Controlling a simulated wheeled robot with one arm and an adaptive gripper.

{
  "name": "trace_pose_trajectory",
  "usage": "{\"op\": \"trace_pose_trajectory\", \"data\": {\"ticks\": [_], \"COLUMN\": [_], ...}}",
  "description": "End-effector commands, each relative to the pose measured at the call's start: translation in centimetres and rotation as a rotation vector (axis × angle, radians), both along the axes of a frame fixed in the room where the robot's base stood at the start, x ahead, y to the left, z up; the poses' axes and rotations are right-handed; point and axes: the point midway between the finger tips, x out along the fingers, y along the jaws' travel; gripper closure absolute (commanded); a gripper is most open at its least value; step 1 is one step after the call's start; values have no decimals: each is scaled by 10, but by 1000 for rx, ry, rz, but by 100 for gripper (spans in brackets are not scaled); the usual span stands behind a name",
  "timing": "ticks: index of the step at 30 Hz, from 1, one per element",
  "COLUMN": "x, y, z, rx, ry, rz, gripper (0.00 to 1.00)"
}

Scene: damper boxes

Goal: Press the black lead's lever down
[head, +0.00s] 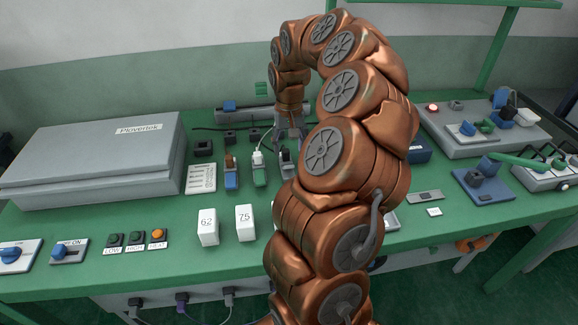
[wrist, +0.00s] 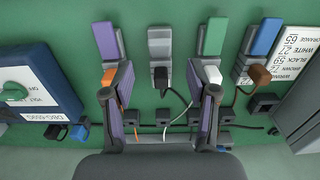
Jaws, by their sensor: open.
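The black lead's plug (wrist: 160,77) sits at the end of a grey lever block (wrist: 160,42) in the wrist view. In the head view the grey block (head: 289,170) is partly hidden by my arm. My gripper (wrist: 161,88) is open and empty above it, with one finger on each side of the black plug in the picture. In the head view my gripper (head: 290,137) points down over the row's right end. I see no contact. I cannot tell whether the lever is up or down.
Beside the grey block are a purple lever (wrist: 105,40) with an orange lead, a green lever (wrist: 214,36) with a white lead (wrist: 212,75) and a blue lever (wrist: 262,36) with a brown lead (wrist: 258,74). White boxes 62 (head: 208,227) and 75 (head: 245,223) stand in front.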

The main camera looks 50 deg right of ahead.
Motion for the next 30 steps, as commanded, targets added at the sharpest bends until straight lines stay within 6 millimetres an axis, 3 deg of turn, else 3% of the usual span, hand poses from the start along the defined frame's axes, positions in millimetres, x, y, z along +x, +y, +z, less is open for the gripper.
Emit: {"op": "trace_pose_trajectory", "data": {"ticks": [18, 30], "x": [-1, 0], "y": [0, 0], "z": [-71, -78], "rx": [2, 0], "ry": [2, 1], "rz": [-1, -1], "gripper": [42, 44]}}
